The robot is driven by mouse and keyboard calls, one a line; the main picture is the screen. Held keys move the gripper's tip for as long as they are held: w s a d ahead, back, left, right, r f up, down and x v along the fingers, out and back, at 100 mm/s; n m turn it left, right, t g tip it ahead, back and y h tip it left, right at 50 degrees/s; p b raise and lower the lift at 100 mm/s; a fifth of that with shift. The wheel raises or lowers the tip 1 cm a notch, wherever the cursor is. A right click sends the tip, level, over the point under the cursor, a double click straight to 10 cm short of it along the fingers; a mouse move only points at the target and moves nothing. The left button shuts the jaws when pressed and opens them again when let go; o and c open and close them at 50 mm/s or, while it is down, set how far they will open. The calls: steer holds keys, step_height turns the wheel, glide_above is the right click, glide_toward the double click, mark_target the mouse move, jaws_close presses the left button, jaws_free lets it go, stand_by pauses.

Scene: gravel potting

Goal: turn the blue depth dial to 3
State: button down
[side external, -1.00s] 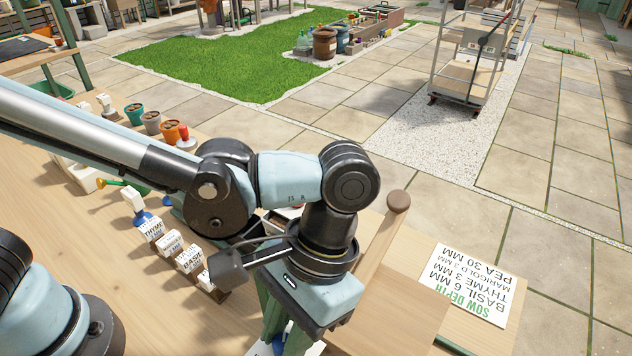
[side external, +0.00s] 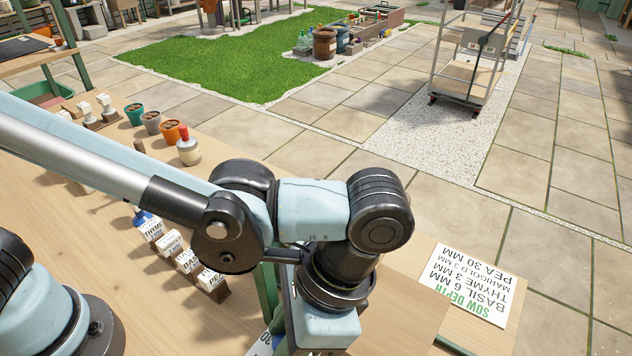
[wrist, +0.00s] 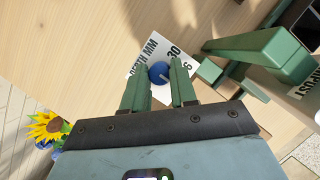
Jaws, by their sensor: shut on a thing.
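The blue depth dial (wrist: 158,73) sits on a white plate (wrist: 174,42) marked DEPTH MM, with 30 and 6 readable. The 3 mark cannot be made out. My gripper (wrist: 160,66) is shut on the dial, with one green finger at its left and one at its right in the wrist view. A small pale pointer on the dial seems to point toward the lower right of that picture. In the side view, my arm hides the dial and the fingertips. A sow depth card (side external: 466,285) lists basil 6, thyme 3, marigold 3 and pea 30 mm.
A green frame part (wrist: 262,52) stands close to the right of my gripper. A sunflower (wrist: 45,127) is at the left. Seed packets (side external: 170,241) stand in a row on the wooden bench (side external: 110,225), with pots (side external: 152,122) and a red-topped jar (side external: 188,148) behind.

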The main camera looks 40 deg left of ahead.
stand_by(0.3)
steer(key=c, duration=0.9)
jaws_free()
steer(key=v, duration=1.2)
steer(key=shift+w, duration=0.1)
